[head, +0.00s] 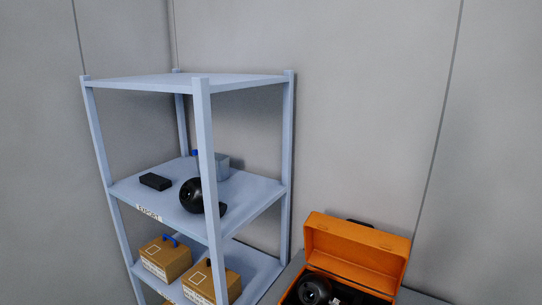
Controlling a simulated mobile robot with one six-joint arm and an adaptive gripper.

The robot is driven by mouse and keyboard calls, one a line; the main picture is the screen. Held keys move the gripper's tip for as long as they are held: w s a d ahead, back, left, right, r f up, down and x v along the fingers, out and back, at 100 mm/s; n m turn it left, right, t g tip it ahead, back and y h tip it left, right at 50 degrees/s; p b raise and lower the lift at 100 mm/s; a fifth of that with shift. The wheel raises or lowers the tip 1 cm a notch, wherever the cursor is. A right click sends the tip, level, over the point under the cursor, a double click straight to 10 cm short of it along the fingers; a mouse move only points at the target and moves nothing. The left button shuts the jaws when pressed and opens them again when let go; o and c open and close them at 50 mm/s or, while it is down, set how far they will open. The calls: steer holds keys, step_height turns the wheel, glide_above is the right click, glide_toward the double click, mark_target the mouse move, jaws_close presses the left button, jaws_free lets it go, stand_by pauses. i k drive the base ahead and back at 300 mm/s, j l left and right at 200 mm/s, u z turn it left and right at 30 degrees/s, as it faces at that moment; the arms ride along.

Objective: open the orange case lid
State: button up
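The orange case (354,256) stands at the lower right of the head view on a grey surface. Its lid (352,243) is raised and leans back toward the wall, so the case is open. A black handle shows behind the lid's top edge. Inside lie a round black camera-like object (314,291) and a small light-coloured part. The front of the case is cut off by the bottom of the picture. My gripper is not in this view.
A blue-grey shelf rack (203,130) stands left of the case. Its middle shelf holds a black ball-shaped camera (191,195), a flat black box (155,181) and a grey box (215,166). Cardboard boxes (166,260) sit on the lower shelf. Grey walls close off the back.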

mark_target(353, 250)
steer(key=i+j, duration=0.6)
steer(key=i+j+z, duration=0.15)
steer(key=z, duration=0.2)
steer(key=i+j+z, duration=0.15)
steer(key=j+z, duration=0.2)
steer(key=i+j+z, duration=0.1)
steer(key=j+z, duration=0.25)
steer(key=z, duration=0.4)
